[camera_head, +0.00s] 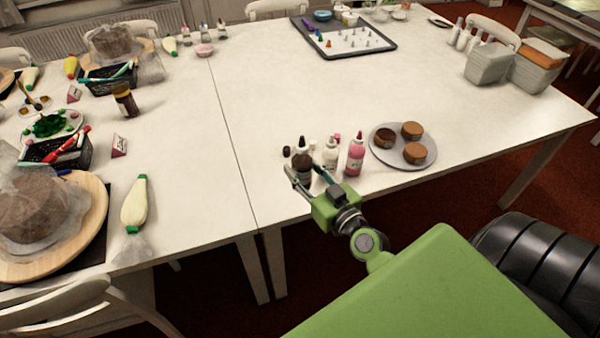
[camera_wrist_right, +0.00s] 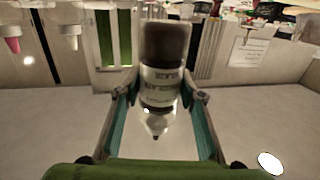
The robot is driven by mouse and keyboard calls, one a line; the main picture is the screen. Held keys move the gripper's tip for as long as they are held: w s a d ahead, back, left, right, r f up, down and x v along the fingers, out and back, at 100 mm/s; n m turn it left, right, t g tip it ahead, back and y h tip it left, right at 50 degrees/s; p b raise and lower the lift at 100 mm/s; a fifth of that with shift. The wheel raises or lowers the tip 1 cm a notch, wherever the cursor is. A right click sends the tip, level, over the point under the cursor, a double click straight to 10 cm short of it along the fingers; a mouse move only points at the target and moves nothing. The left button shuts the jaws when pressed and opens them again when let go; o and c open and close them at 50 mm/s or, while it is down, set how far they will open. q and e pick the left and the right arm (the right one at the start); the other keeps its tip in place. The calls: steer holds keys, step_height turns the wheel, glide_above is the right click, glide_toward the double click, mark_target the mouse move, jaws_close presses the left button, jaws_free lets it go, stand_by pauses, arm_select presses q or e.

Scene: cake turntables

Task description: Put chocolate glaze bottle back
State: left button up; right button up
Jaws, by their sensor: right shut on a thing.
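The chocolate glaze bottle (camera_head: 303,160) is dark brown with a pale label, near the front edge of the white table. My right gripper (camera_head: 307,176) is shut on it, one finger on each side. In the right wrist view the bottle (camera_wrist_right: 165,50) shows between the fingers (camera_wrist_right: 163,95), its nozzle pointing down in that picture. I cannot tell whether its base touches the table. A white bottle (camera_head: 330,154) and a pink bottle (camera_head: 355,155) stand just to its right. My left gripper is not in view.
A round grey plate (camera_head: 401,162) with three brown cakes lies right of the bottles. A piping bag (camera_head: 135,205) and a wooden turntable (camera_head: 92,220) are on the left. A grey tray (camera_head: 384,46) is at the back. The table's middle (camera_head: 275,95) is clear.

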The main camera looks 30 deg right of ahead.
steer(key=w+d+f+b, duration=0.2)
steer(key=w+f+b, duration=0.1)
steer(key=w+d+f+b, duration=0.2)
steer(key=w+f+b, duration=0.1)
steer(key=f, duration=0.1)
steer(key=w+d+f+b, duration=0.2)
steer(key=w+f, duration=0.2)
steer(key=shift+d+f+b, duration=0.1)
steer(key=shift+f+b, duration=0.05)
steer(key=shift+b, duration=0.25)
steer(key=shift+f, duration=0.35)
steer(key=o, duration=0.3)
steer(key=shift+f, duration=0.15)
steer(key=o, duration=0.4)
steer(key=shift+o, duration=0.2)
steer(key=shift+s, duration=0.1)
